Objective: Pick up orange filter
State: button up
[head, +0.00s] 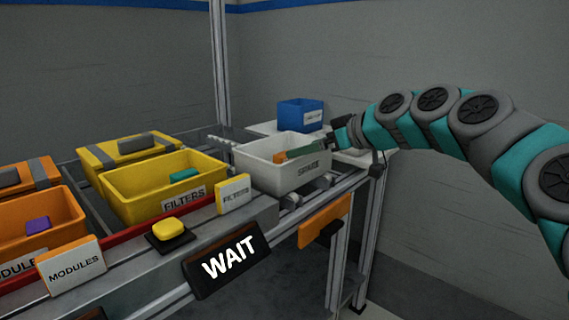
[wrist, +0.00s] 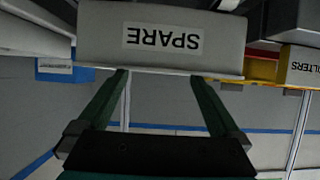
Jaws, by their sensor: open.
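In the head view, a small orange piece (head: 280,157), likely the orange filter, shows at the left inside the white SPARE bin (head: 283,177). My gripper (head: 322,147) reaches in over the bin's right side. A teal strip beside the orange piece may be one of my fingers; I cannot tell whether it touches the piece. In the wrist view, the two teal fingers of my gripper (wrist: 163,75) are apart with nothing held between them. The SPARE bin (wrist: 210,60) appears upside down beyond the fingertips, and the orange filter cannot be seen there.
A yellow FILTERS bin (head: 130,207) with a teal block (head: 185,174) stands left of the SPARE bin. An orange MODULES bin (head: 30,237) holds a purple block (head: 38,225). A blue bin (head: 300,113) stands behind. A WAIT sign (head: 228,259) and yellow button (head: 168,228) are in front.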

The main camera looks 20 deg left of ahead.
jog(key=x, duration=0.7)
jog(key=shift+r, duration=0.1)
jog(key=c, duration=1.4)
